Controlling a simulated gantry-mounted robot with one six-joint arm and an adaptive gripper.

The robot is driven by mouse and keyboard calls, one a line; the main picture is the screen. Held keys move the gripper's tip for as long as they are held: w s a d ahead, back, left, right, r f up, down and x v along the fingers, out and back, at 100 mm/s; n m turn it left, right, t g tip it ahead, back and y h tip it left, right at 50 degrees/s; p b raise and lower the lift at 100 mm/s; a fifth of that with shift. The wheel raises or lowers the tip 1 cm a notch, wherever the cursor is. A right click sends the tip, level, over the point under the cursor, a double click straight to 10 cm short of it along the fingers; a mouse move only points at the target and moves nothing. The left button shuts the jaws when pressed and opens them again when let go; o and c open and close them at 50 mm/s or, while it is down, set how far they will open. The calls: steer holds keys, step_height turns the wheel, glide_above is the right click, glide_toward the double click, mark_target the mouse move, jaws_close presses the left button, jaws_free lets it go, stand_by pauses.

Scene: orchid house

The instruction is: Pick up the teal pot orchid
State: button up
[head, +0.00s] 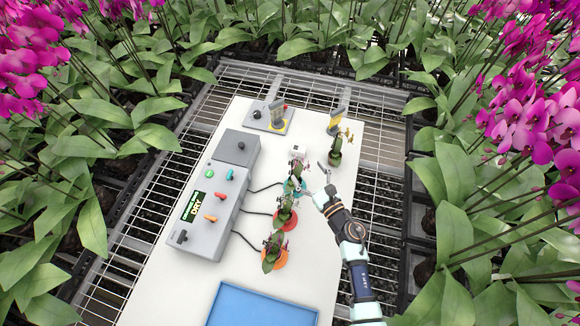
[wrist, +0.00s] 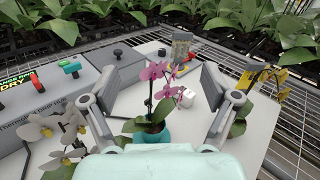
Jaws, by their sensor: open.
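The teal pot orchid (wrist: 152,134) stands upright in the middle of the wrist view, with pink-purple flowers on a thin stem. In the head view its teal pot (head: 291,187) shows in the middle of the white table, partly covered by leaves and my gripper. My gripper (head: 316,184) is open beside it, to its right in the head view. In the wrist view one finger of my gripper (wrist: 158,85) is on each side of the plant, and both look clear of the pot. The pot's near side is hidden by the gripper body.
Two more orchids, on a red disc (head: 289,226) and an orange disc (head: 281,259), stand nearer. A yellow-flowered orchid (head: 335,150) is at the back right. A grey control box (head: 213,207) with cables is left. A blue tray (head: 262,300) lies in front.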

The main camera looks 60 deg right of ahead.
steer(key=f+b, duration=0.8)
steer(key=f, duration=0.1)
steer(key=f+b, duration=0.8)
steer(key=f, duration=0.1)
steer(key=shift+s+a+f+b, duration=0.15)
steer(key=shift+a+f+b, duration=0.05)
steer(key=shift+f+b, duration=0.2)
steer(key=shift+r, duration=0.1)
steer(key=shift+x, duration=1.55)
steer(key=shift+w+d+b, duration=0.15)
steer(key=shift+w+b, duration=0.15)
steer(key=shift+w, duration=0.05)
steer(key=x, duration=0.4)
steer(key=shift+b, duration=0.4)
steer(key=shift+c, duration=0.3)
steer(key=c, duration=1.5)
